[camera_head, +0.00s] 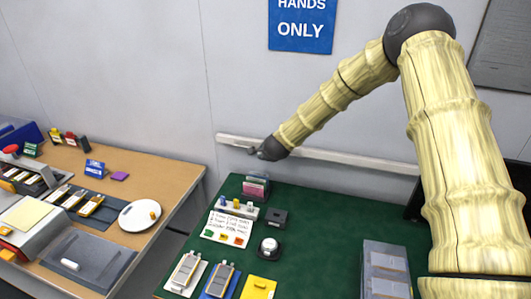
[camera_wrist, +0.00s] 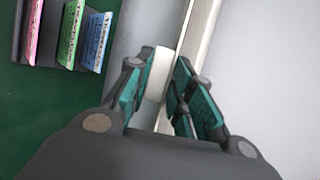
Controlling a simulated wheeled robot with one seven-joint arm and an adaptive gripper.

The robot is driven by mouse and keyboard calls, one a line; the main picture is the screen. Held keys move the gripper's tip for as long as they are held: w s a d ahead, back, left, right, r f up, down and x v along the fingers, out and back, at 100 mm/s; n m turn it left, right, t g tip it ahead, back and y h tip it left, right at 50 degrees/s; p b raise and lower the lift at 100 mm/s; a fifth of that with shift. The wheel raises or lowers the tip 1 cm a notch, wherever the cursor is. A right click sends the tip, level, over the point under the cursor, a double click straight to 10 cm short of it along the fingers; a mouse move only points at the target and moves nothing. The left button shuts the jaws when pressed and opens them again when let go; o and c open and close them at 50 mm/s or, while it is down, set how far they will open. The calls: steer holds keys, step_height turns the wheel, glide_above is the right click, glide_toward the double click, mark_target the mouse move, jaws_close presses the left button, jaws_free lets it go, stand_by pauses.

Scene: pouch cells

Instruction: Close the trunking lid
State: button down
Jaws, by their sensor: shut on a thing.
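The pale trunking (camera_head: 345,158) runs along the grey wall behind the green table, and it also shows in the wrist view (camera_wrist: 203,22). My gripper (camera_head: 252,150) is at the trunking's left part, against its front in the head view. In the wrist view my gripper (camera_wrist: 162,72) has its teal-padded fingers on either side of a small white piece (camera_wrist: 158,78), which looks like part of the lid, and is shut on it. The fingers hide part of the trunking. I cannot tell how far the lid stands open.
The green table (camera_head: 325,225) below holds a card rack (camera_head: 256,187), a white note card (camera_head: 229,226), a round button device (camera_head: 269,247) and pouch cells in trays (camera_head: 186,271). A brown table (camera_head: 150,177) with more equipment stands at left. A blue sign (camera_head: 301,25) hangs above.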

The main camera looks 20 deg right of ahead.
steer(key=shift+s+f, duration=0.15)
steer(key=shift+f, duration=0.1)
steer(key=c, duration=1.3)
jaws_free()
steer(key=shift+d, duration=0.1)
steer(key=shift+r, duration=0.1)
